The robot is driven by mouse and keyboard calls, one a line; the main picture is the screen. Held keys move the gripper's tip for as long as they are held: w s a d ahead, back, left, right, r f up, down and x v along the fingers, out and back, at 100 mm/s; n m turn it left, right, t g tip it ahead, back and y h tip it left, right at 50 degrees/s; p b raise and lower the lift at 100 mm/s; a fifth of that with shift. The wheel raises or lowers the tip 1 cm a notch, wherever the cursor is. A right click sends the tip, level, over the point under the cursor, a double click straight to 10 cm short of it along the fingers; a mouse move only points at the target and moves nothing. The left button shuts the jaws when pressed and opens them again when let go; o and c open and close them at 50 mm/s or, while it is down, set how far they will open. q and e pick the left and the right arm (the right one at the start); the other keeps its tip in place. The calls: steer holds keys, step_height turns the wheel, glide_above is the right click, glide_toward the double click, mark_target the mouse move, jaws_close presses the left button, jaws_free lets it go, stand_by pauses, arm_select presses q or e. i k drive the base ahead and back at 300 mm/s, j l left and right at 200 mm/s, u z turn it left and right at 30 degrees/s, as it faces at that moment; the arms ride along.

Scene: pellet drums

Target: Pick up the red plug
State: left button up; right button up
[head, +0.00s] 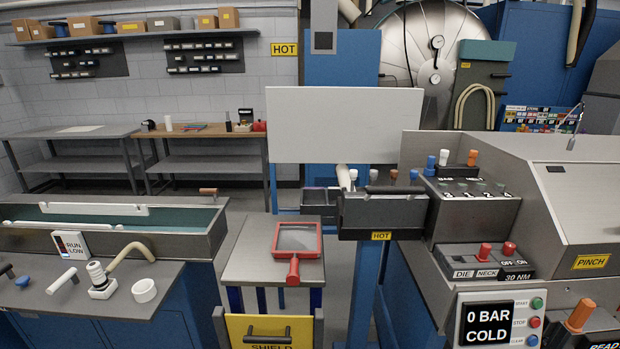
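Two red knob-like pieces stand upright on a grey box marked DIE and NECK at the right: a left red piece (485,251) and a right red piece (509,248). I cannot tell whether either is a loose plug. Orange plug-like pieces also show, one on the numbered box (472,158) and one behind the dark HOT bin (393,174). Blue and white ones stand near them. A red-framed paddle (292,258) with a red handle lies on the small grey table. Neither of my grippers is in view.
The small grey table (245,262) has bare room around the paddle. The HOT bin (383,220) and a white panel (345,125) stand in the middle. A water trough (110,225) and a bench with a white ring (144,290) are at the left. A pressure display (487,323) is at the lower right.

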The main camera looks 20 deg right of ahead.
mark_target(486, 249)
steer(key=z, duration=1.75)
steer(key=u, duration=0.4)
steer(key=l+u, duration=0.25)
steer(key=u, duration=0.15)
steer(key=i+l+u, duration=0.1)
steer(key=l+u, duration=0.2)
steer(key=u, duration=0.15)
steer(key=l+u, duration=0.25)
steer(key=u, duration=0.15)
steer(key=l+u, duration=0.25)
steer(key=u, duration=0.15)
